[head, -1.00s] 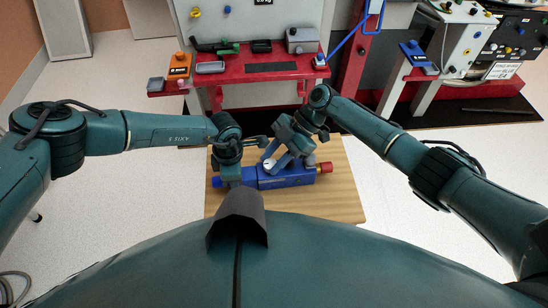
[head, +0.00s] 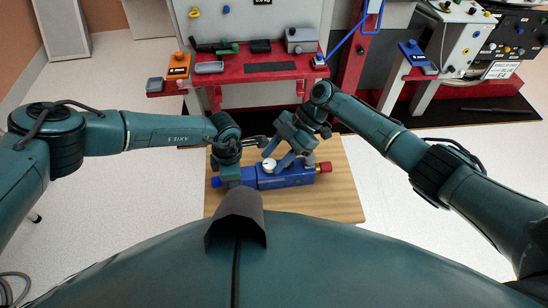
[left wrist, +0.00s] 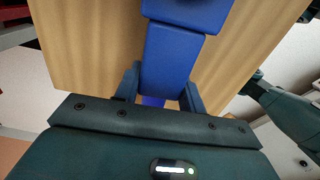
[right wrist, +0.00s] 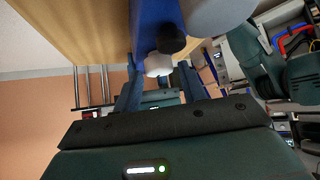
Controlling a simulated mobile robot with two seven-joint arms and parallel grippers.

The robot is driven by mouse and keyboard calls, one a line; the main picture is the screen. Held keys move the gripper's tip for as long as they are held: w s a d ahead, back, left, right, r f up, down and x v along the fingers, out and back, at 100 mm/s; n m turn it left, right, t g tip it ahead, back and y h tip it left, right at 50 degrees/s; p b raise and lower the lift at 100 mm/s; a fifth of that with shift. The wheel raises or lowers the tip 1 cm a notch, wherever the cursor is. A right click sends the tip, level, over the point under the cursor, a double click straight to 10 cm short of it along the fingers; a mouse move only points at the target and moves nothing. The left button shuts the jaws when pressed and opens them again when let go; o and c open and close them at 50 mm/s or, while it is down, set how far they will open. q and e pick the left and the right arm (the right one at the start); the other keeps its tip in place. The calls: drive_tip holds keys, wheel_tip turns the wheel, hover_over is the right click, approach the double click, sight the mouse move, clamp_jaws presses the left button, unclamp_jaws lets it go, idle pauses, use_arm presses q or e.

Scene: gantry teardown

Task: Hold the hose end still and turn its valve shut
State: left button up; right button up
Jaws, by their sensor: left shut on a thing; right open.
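The hose end is a long blue body (head: 290,178) lying across a wooden board, with a red cap (head: 326,167) at its right end. A white round knob (head: 269,165) and a grey knob (head: 309,160) stand on it. My left gripper (left wrist: 160,92) is shut across the narrower left part of the blue body. My right gripper (head: 277,157) is open, its fingers close to the white knob.
The wooden board (head: 340,205) has bare room at the front and right. Behind it stands a red bench (head: 230,83) with an orange box (head: 180,66) and grey boxes. A blue tube and a red post (head: 355,60) rise at its right.

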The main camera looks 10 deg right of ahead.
drive_tip(key=v, duration=1.1)
drive_tip(key=shift+d, duration=0.1)
use_arm(q)
drive_tip(key=o, duration=1.2)
